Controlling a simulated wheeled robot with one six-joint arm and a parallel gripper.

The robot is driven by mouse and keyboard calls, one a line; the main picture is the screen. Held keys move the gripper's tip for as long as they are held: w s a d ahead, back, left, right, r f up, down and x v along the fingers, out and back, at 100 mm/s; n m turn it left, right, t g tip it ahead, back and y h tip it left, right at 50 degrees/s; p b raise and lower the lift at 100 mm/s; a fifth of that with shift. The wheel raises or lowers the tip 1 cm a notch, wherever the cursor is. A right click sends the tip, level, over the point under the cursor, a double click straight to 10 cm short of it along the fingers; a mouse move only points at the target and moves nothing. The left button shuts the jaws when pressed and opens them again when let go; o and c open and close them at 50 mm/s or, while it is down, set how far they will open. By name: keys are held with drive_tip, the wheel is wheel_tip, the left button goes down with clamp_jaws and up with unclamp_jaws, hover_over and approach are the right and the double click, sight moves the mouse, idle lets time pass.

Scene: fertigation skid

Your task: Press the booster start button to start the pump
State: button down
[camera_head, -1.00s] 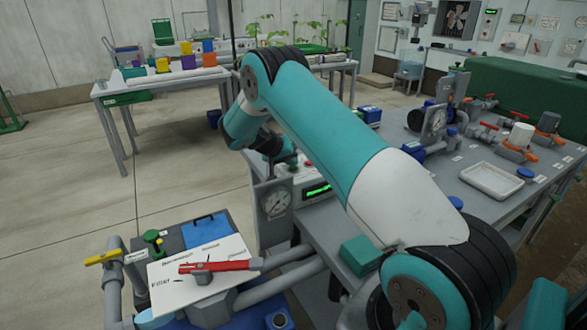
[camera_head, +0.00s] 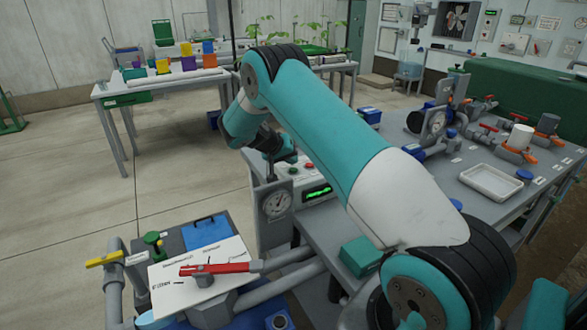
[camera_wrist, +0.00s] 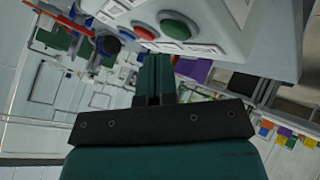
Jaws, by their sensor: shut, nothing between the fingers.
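The control box (camera_head: 325,196) stands at the near end of the right table, with a lit green display on its front. It carries a green button (camera_wrist: 178,25) and a red button (camera_wrist: 145,32), side by side at the top of the wrist view. In the head view the red button (camera_head: 308,167) shows beside the green one (camera_head: 293,170). My gripper (camera_wrist: 155,60) is shut and empty. Its fingertips point toward the button panel, just below the two buttons in the wrist view, and appear apart from them. The button labels are too small to read.
A red-handled valve (camera_head: 222,268) and a yellow-handled valve (camera_head: 105,258) are at front left. A green box (camera_head: 359,255) and white tray (camera_head: 491,182) sit on the right table. Open floor lies at left.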

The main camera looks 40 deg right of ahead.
sight(291, 169)
drive_tip(key=shift+r+p, duration=1.55)
drive_tip(key=shift+r, duration=1)
drive_tip(key=shift+f, duration=0.1)
drive_tip(key=shift+a, duration=0.1)
drive_tip(key=s+a+r+n+t+y, duration=0.1)
drive_tip(key=s+a+r+n+y, duration=0.2)
drive_tip(key=a, duration=0.5)
drive_tip(key=s+a+r+n+t+y, duration=0.1)
drive_tip(key=s+a+r+n+y, duration=0.1)
drive_tip(key=a+r, duration=0.45)
drive_tip(key=s+a+r+n+t+y, duration=0.1)
drive_tip(key=s+a+r+n+y, duration=0.15)
drive_tip(key=a, duration=0.65)
drive_tip(key=s+a+r+n+g+y, duration=0.1)
drive_tip(key=s+a+n+y, duration=0.1)
drive_tip(key=s+a, duration=0.3)
drive_tip(key=s+a+r+n+y, duration=0.2)
drive_tip(key=s+a+n, duration=0.2)
drive_tip(key=s, duration=0.9)
drive_tip(key=s+a+r+n+g+y, duration=0.1)
drive_tip(key=s+a+r+n+y, duration=0.1)
drive_tip(key=s+a, duration=0.5)
drive_tip(key=shift+s+a+r+n+g, duration=0.25)
drive_tip(key=shift+s+n, duration=0.4)
drive_tip(key=shift+s, duration=0.35)
